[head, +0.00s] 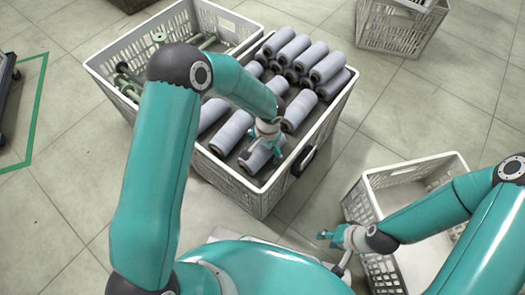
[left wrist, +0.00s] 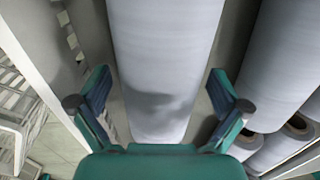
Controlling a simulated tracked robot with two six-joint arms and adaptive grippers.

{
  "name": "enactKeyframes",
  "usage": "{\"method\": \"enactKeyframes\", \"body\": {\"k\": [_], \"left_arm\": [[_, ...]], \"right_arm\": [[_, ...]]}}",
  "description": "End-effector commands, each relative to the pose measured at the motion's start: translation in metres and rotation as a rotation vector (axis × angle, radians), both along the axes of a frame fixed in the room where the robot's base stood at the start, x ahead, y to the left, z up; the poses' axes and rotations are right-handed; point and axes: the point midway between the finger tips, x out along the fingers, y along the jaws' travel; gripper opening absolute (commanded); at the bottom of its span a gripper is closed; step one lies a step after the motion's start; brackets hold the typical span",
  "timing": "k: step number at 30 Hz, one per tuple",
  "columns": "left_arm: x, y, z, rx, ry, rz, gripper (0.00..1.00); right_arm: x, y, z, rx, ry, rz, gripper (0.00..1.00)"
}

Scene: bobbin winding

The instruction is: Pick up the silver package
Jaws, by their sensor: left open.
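Several silver-grey packages, rolls with dark core ends, lie in the white crate (head: 238,182). The nearest silver package (head: 253,161) lies at the crate's front corner, partly covered by my left gripper (head: 268,140). In the left wrist view my left gripper (left wrist: 160,85) is open, one finger on each side of a silver package (left wrist: 165,40). I cannot tell whether the fingers touch it. My right gripper (head: 332,237) is away to the right of the crate, beside another crate; its finger opening is too small to judge.
Other silver packages (head: 292,47) are stacked at the back of the crate. A second white crate (head: 232,22) with green spools adjoins at the back left. An almost empty white crate (head: 367,203) stands at the right, another (head: 392,36) at the back. Bare tiled floor lies between.

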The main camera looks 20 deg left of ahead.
Motion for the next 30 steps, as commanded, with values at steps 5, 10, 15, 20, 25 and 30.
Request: {"method": "enactKeyframes", "body": {"k": [5, 10, 15, 20, 25, 30], "left_arm": [[0.0, 0.0, 0.001, 0.0, -0.001, 0.0, 0.88], [0.0, 0.0, 0.001, 0.0, -0.001, 0.0, 0.6], [0.0, 0.0, 0.001, 0.0, -0.001, -0.001, 0.32], [0.0, 0.0, 0.002, 0.0, -0.002, -0.001, 0.25], [0.001, 0.0, 0.003, 0.0, -0.002, -0.001, 0.25], [0.001, 0.0, 0.013, 0.0, -0.003, -0.002, 0.25]], "right_arm": [[0.0, 0.0, 0.001, 0.0, 0.0, 0.0, 0.4], [0.0, 0.0, 0.001, 0.0, 0.0, 0.0, 0.4], [0.0, 0.0, 0.001, 0.0, 0.0, 0.0, 0.4], [0.0, 0.0, 0.001, 0.0, 0.0, 0.0, 0.4], [0.0, 0.0, 0.001, 0.0, 0.0, 0.0, 0.4], [0.0, 0.0, 0.006, 0.0, 0.0, 0.0, 0.4]]}}
